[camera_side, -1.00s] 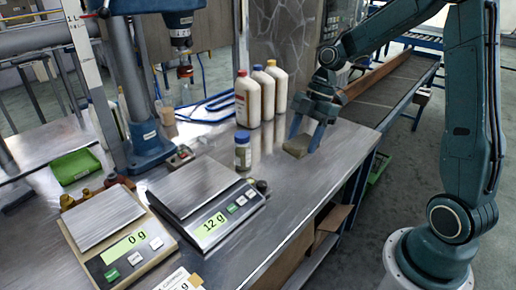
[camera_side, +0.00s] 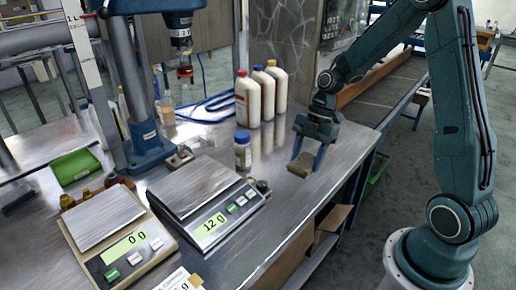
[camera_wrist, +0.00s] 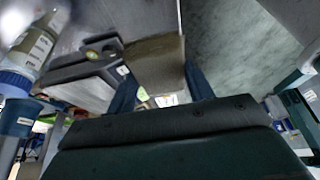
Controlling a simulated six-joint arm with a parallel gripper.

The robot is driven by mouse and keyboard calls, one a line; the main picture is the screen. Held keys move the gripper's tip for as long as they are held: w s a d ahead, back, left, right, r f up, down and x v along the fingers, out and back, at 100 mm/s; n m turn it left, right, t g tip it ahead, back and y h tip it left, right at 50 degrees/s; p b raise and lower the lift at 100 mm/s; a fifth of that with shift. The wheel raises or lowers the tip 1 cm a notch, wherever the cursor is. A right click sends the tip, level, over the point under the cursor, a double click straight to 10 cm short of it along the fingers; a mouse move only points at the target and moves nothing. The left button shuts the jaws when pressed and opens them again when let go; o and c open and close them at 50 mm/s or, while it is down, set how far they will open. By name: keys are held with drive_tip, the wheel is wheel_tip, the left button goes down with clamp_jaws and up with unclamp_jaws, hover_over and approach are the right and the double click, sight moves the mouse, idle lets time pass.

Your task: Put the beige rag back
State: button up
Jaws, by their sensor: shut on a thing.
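The beige rag (camera_side: 300,168) is a small folded brownish-beige piece between the fingers of my gripper (camera_side: 308,161). My gripper is shut on it, pointing down over the right part of the metal table, near the table's right edge. The rag is at or just above the tabletop; I cannot tell whether it touches. In the wrist view the rag (camera_wrist: 156,64) shows as a beige block between the two blue fingers.
A small blue-capped jar (camera_side: 242,152) stands left of my gripper. Three white bottles (camera_side: 262,95) stand behind it. Two scales (camera_side: 195,185) sit at front left, reading 0 g and 12 g. The tabletop (camera_side: 265,215) in front of my gripper is clear.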

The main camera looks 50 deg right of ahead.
hover_over(298, 204)
drive_tip(key=d, duration=0.1)
drive_tip(key=f, duration=0.9)
drive_tip(key=shift+d+f, duration=0.15)
drive_tip(key=shift+d, duration=0.05)
drive_tip(key=shift+f, duration=0.1)
drive_tip(key=shift+f, duration=1.75)
drive_tip(key=shift+f, duration=0.1)
drive_tip(key=o, duration=0.9)
drive_tip(key=shift+v, duration=6.1)
